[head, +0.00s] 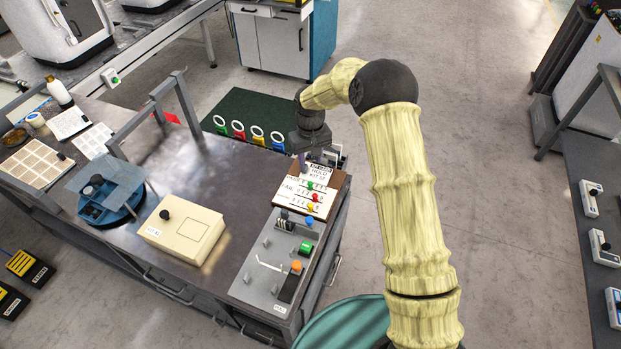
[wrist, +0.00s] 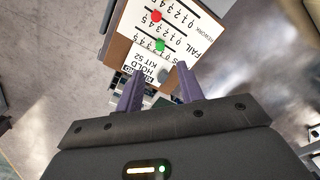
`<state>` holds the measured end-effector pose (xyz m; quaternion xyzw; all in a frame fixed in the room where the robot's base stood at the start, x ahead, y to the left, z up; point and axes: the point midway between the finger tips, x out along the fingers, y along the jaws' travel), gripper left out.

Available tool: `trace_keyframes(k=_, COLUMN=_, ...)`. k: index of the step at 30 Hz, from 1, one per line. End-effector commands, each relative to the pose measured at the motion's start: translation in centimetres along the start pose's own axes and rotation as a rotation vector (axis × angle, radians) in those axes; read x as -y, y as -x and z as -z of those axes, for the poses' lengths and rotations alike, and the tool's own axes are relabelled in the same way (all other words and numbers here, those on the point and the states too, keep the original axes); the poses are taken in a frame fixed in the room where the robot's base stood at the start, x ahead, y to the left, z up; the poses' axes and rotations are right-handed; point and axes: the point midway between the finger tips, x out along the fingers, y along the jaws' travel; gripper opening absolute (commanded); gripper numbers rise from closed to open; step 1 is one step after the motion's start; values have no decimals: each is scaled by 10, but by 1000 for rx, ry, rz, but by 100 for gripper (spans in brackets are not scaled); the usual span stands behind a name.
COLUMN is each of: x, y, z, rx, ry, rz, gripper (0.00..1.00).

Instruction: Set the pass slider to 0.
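The slider board (head: 342,186) is a brown panel with a white face at the right end of the workbench. It also shows upside down in the wrist view (wrist: 122,45). The pass slider's green knob (head: 310,185) sits partway along the top row; in the wrist view the green knob (wrist: 160,46) is near the scale's middle, exact number unclear. A red knob (head: 315,197) is on the fail row and a yellow knob (head: 310,207) on the rework row. My gripper (head: 302,160) is above the board's far edge. Its purple fingers (wrist: 161,82) are apart, with nothing held.
A grey panel (head: 250,284) with coloured buttons lies in front of the board. A beige box (head: 185,232) and a blue round fixture (head: 110,212) stand further left on the bench. The bench middle is clear.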

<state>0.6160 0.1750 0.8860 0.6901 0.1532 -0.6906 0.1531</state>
Motion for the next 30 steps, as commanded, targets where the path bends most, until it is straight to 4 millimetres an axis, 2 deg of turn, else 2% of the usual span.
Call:
trace_keyframes(k=9, x=0, y=-57, z=-1, rx=3, ry=1, rz=0, gripper=38)
trace_keyframes(k=15, x=0, y=-88, z=0, rx=1, ry=1, rz=0, gripper=38)
trace_keyframes(k=21, x=1, y=-100, z=0, rx=0, ry=1, rz=0, gripper=38)
trace_keyframes(k=28, x=0, y=-100, z=0, rx=-1, ry=1, rz=0, gripper=38)
trace_keyframes(k=30, x=0, y=-100, z=0, rx=-1, ry=1, rz=0, gripper=24)
